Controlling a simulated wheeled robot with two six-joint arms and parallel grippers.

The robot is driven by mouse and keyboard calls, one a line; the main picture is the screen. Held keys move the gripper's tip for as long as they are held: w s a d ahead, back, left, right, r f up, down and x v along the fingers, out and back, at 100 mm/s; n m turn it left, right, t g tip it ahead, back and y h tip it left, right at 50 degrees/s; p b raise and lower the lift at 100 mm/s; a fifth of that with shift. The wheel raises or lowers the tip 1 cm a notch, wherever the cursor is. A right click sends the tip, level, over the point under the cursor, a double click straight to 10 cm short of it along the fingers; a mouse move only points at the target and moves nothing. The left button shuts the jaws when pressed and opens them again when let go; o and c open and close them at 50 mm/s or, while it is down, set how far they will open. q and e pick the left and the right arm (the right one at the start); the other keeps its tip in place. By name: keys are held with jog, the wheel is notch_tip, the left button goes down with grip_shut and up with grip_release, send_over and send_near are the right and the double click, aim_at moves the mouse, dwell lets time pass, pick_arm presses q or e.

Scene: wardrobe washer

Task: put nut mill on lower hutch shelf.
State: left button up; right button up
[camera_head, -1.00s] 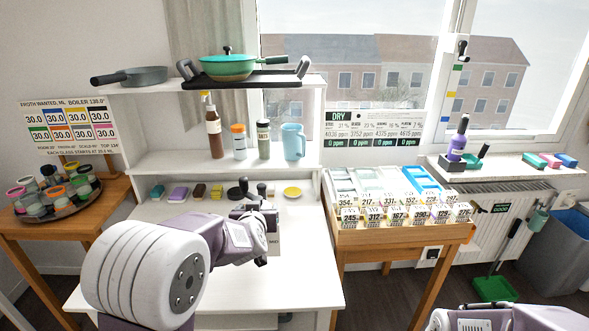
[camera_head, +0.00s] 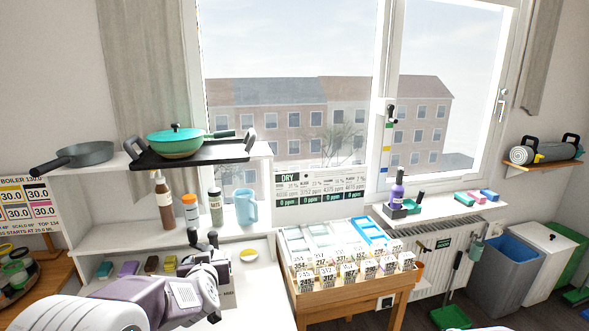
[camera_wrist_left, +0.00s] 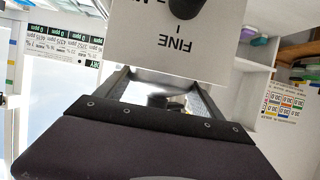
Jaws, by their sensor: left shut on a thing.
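The nut mill is a white box marked "FINE" with a dark round knob; its face (camera_wrist_left: 205,58) fills the top of the left wrist view. In the head view a pale piece of it (camera_head: 229,297) shows beside my left gripper (camera_head: 215,283), the rest being hidden by my arm. My left gripper is shut on the mill, in front of the hutch. The hutch (camera_head: 88,237) has a middle shelf (camera_head: 172,239) holding bottles and a mug, with an open bay below it. My right gripper is out of view.
A brown bottle (camera_head: 164,204), orange-capped jar (camera_head: 190,211), dark-capped bottle (camera_head: 215,207) and blue mug (camera_head: 246,207) stand on the middle shelf. Pans sit on top. The shelf's left part looks clear.

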pick_arm(q)
notch_tip(320, 180, down, 12)
jog(key=b, duration=1)
jog(key=shift+r+b, duration=0.25)
jog(key=shift+b, duration=0.15)
jog(key=a, duration=0.1)
jog(key=s+a+f+b, duration=0.1)
jog(key=a, duration=0.1)
jog(key=a+f, duration=0.1)
jog(key=a, duration=0.1)
jog(key=shift+s+b, duration=0.4)
